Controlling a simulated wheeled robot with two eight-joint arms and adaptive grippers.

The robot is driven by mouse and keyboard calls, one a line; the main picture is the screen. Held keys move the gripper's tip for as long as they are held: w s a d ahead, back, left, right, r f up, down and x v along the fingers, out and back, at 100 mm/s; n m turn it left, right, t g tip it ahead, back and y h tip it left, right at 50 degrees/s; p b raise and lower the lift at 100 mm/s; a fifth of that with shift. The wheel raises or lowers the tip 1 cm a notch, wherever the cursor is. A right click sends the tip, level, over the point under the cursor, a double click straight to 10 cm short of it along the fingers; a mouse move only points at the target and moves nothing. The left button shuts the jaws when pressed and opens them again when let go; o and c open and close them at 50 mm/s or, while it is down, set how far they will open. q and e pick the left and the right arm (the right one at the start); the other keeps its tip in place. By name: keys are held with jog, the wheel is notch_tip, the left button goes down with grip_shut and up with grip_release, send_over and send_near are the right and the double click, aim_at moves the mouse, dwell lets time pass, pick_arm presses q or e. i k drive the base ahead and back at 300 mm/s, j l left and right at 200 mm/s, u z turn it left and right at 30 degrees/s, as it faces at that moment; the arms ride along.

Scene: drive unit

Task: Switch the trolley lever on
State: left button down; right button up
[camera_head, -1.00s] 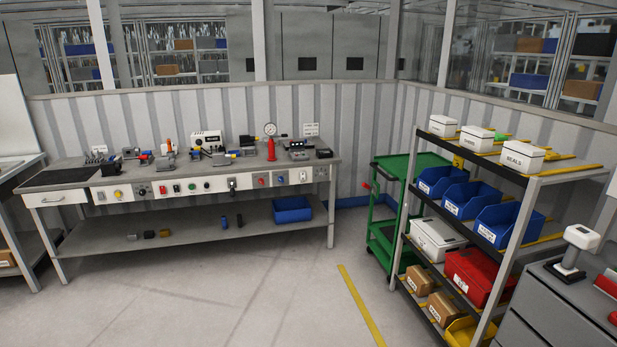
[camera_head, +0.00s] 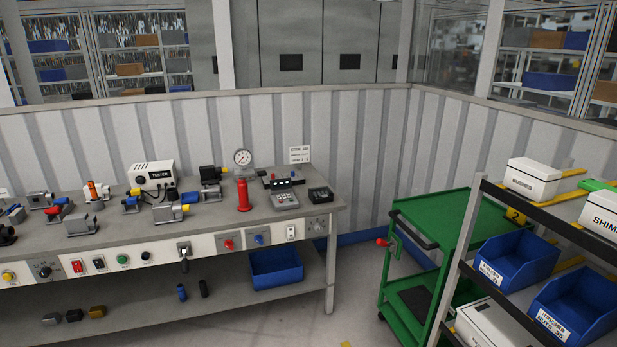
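The green trolley (camera_head: 463,211) stands in the corner, between the workbench and the shelving rack. A lever with a red knob (camera_head: 382,242) sticks out from its left side, near the top tray. The lever's angle is hard to judge at this distance. A black handle bar (camera_head: 414,232) runs along the trolley's near left edge. The rack hides the trolley's right part. Neither of my grippers is in the head view.
The workbench (camera_head: 190,236) with tools and a switch panel fills the left. The shelving rack (camera_head: 466,262) with blue bins (camera_head: 517,262) and white boxes (camera_head: 533,178) stands at the right. Bare floor (camera_head: 352,300) lies between bench and trolley.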

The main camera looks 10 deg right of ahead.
aim_at(380, 242)
jog(key=i+j+z, duration=0.2)
jog(key=i+z, duration=0.25)
jog(key=i, duration=0.25)
jog(key=i+j+z, duration=0.5)
jog(key=i, duration=0.2)
jog(key=i+j+z, duration=0.45)
jog(key=i+j, duration=0.1)
jog(key=i, duration=0.05)
